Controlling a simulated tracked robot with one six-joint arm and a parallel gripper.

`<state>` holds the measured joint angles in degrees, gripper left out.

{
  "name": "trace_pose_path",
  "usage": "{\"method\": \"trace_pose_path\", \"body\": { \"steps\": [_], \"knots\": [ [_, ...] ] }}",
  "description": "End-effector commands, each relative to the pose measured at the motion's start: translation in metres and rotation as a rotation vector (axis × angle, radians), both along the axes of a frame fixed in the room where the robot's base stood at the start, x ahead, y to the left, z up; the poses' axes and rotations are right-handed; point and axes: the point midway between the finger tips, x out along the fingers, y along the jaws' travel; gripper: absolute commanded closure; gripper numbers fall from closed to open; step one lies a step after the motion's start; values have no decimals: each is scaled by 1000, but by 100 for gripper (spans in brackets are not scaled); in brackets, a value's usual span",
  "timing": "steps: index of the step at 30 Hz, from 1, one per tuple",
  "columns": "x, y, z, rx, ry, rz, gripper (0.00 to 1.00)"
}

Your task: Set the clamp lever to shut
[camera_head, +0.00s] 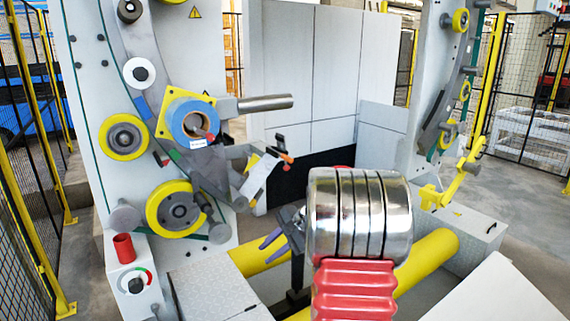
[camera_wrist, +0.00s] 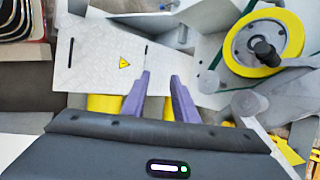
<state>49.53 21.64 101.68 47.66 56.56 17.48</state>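Two lever-like parts show in the head view, and I cannot tell for sure which is the clamp lever. One is a small dark lever with a red tip (camera_head: 208,135) at the front of the blue roll (camera_head: 188,118). The other is a dark part with an orange knob (camera_head: 287,158) at the end of a pale bracket, right of the roll. Neither shows clearly in the wrist view. My gripper (camera_head: 270,239) is low, below both parts and apart from them. In the wrist view its purple fingers (camera_wrist: 160,95) are spread with nothing between them.
A yellow-rimmed wheel (camera_wrist: 262,45) is right of my fingers. A control box (camera_head: 133,260) carries a red cylinder and a dial. A pale plate (camera_wrist: 100,60) lies ahead of my fingers.

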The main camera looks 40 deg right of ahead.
Motion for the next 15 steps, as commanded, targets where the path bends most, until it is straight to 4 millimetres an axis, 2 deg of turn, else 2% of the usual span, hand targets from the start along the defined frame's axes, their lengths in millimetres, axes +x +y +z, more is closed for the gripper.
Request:
{"method": "trace_pose_path", "body": {
  "steps": [1, 8, 15],
  "knots": [
    [4, -15, -3, 32, -12, -46, 74],
    [23, -76, -7, 185, -88, -250, 74],
    [39, -146, -5, 365, -195, -466, 74]
  ]
}}
